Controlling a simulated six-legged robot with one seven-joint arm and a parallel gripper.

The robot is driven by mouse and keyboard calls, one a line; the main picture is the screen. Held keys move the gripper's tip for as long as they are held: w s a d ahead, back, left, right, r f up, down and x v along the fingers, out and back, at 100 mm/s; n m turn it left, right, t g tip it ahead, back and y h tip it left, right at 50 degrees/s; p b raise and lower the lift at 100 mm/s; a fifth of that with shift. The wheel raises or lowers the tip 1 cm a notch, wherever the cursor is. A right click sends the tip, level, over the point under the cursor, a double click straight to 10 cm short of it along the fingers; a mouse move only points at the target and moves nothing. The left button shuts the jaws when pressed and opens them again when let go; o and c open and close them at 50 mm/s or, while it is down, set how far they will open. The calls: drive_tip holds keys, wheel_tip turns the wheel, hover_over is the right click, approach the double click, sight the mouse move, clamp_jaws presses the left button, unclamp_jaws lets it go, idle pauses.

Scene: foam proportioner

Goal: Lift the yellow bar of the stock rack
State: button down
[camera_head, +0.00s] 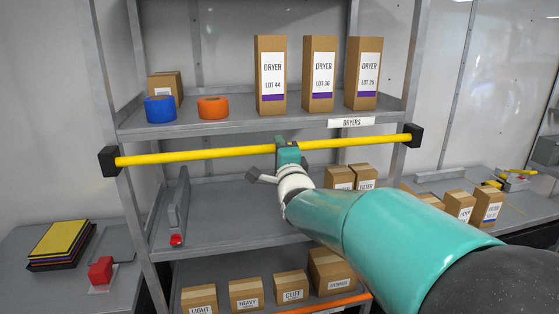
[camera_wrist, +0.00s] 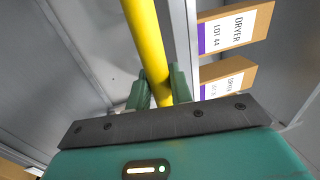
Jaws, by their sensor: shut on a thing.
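The yellow bar (camera_head: 210,155) runs across the front of the stock rack (camera_head: 250,127), just below the shelf labelled DRYERS. Each bar end sits at a black block, one on the left post (camera_head: 109,161) and one on the right (camera_head: 413,135). My gripper (camera_head: 288,153) is shut around the bar near its middle. In the wrist view the bar (camera_wrist: 146,40) passes between the two green fingers of my gripper (camera_wrist: 159,88). The bar tilts slightly, higher at the right in the head view.
Three tall DRYER boxes (camera_head: 320,75), a blue roll (camera_head: 160,109) and an orange roll (camera_head: 213,107) stand on the shelf above the bar. Small boxes (camera_head: 339,178) sit on the shelf below. Side tables (camera_head: 50,275) flank the rack. The space before the bar's left half is clear.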

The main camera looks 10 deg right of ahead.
drive_tip(key=shift+a+r, duration=0.1)
drive_tip(key=c, duration=1.3)
unclamp_jaws()
drive_tip(key=shift+w, duration=0.2)
drive_tip(key=shift+s, duration=0.2)
drive_tip(key=shift+w, duration=0.1)
drive_tip(key=s+f, duration=0.1)
drive_tip(key=s, duration=0.3)
drive_tip(key=s+f, duration=0.1)
drive_tip(key=s, duration=0.4)
drive_tip(key=s+f, duration=0.1)
drive_tip(key=s, duration=0.3)
drive_tip(key=shift+s, duration=0.35)
drive_tip(key=s+f+n+g, duration=0.4)
drive_tip(key=s+n+g, duration=0.1)
drive_tip(key=s+n, duration=0.1)
drive_tip(key=s+f+n+g, duration=0.4)
drive_tip(key=s+f+n, duration=0.1)
drive_tip(key=s, duration=0.3)
drive_tip(key=s+f+n+g, duration=0.5)
drive_tip(key=s+n, duration=0.2)
drive_tip(key=s, duration=0.1)
drive_tip(key=shift+g, duration=0.3)
